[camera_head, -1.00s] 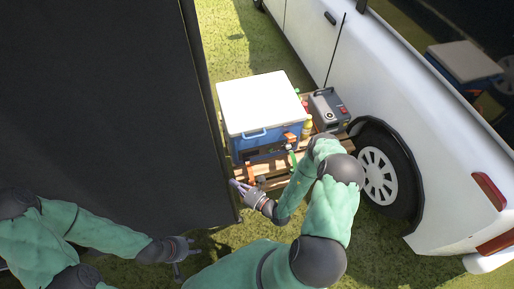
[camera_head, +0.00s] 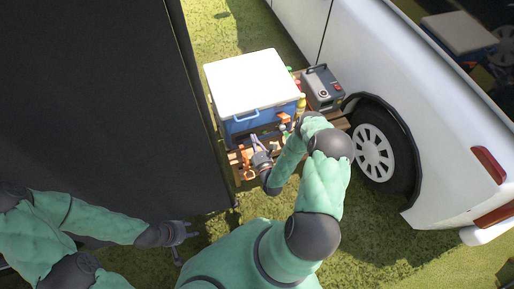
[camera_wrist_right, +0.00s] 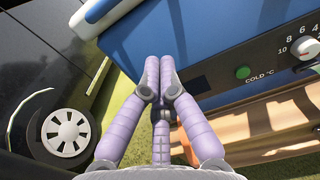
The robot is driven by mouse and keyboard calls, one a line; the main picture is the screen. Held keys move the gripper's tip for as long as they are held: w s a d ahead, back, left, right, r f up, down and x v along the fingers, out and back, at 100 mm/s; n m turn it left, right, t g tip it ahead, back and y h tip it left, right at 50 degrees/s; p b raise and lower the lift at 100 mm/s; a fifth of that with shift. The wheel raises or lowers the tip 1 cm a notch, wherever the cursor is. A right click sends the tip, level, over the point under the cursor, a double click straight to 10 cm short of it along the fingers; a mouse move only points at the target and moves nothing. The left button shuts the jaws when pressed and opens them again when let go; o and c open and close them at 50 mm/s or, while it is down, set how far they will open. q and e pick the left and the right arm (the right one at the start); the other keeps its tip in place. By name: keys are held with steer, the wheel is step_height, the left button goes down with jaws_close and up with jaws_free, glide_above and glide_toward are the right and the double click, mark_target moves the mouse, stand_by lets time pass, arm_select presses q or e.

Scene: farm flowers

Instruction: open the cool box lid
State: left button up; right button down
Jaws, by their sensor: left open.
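The cool box has a closed white lid (camera_head: 252,80) and a blue body (camera_head: 268,121), with a light blue handle (camera_head: 247,115) on its near side. My right gripper (camera_head: 256,142) is just in front of this side, below the handle. In the right wrist view the gripper (camera_wrist_right: 159,62) has its purple fingertips together, with nothing seen between them. The blue body (camera_wrist_right: 220,72) is close behind the fingers, with a panel marked "COLD °C", a green button and a knob. A pale blue-white edge or handle is at the top. My left gripper (camera_head: 182,236) is open and empty over the grass.
The cool box stands on a wooden pallet (camera_head: 240,170) with orange and green items near it. A grey device (camera_head: 322,88) stands to its right. A white vehicle (camera_head: 400,75) is close on the right, a large dark panel (camera_head: 90,100) on the left.

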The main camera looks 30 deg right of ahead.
steer(key=shift+w+d+r+b, duration=0.2)
steer(key=shift+w+d+r, duration=0.05)
steer(key=shift+w+r, duration=0.75)
steer(key=shift+w+d+r+b, duration=0.2)
steer(key=shift+w+r, duration=0.8)
steer(key=shift+r, duration=0.15)
